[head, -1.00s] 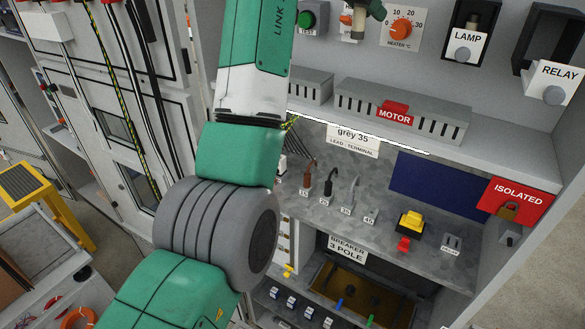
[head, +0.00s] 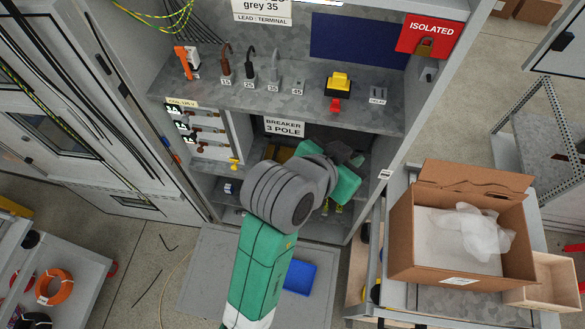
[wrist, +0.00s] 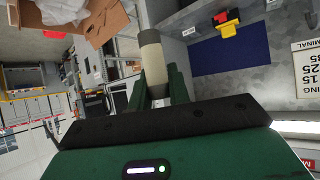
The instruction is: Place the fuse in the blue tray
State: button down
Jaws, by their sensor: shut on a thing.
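My gripper (wrist: 160,88) is shut on the fuse (wrist: 153,60), a beige cylinder with grey metal ends. In the wrist view the fuse stands out from between the green fingers. In the head view my gripper is at the cabinet's lower opening, mostly hidden by my wrist, and I cannot make out the fuse there. The blue tray (head: 299,278) lies low, in front of the cabinet, on a grey surface. My arm covers part of its left side. My gripper is apart from the tray, higher and farther back.
A cardboard box (head: 460,240) with bubble wrap stands at the right, beside a small wooden box (head: 550,283). The cabinet shelf (head: 300,100) holds several terminals and a yellow-and-red switch (head: 339,86). An orange coil (head: 54,287) lies on a cart at the lower left.

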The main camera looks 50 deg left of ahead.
jog(key=s+d+f, duration=0.1)
jog(key=d+f, duration=0.8)
jog(key=f, duration=0.2)
jog(key=s+d+f+m+h, duration=0.1)
jog(key=s+d+f, duration=0.1)
jog(key=d+f, duration=0.7)
notch_tip(320, 180, down, 3)
jog(key=shift+d+f, duration=0.1)
jog(key=shift+d, duration=0.1)
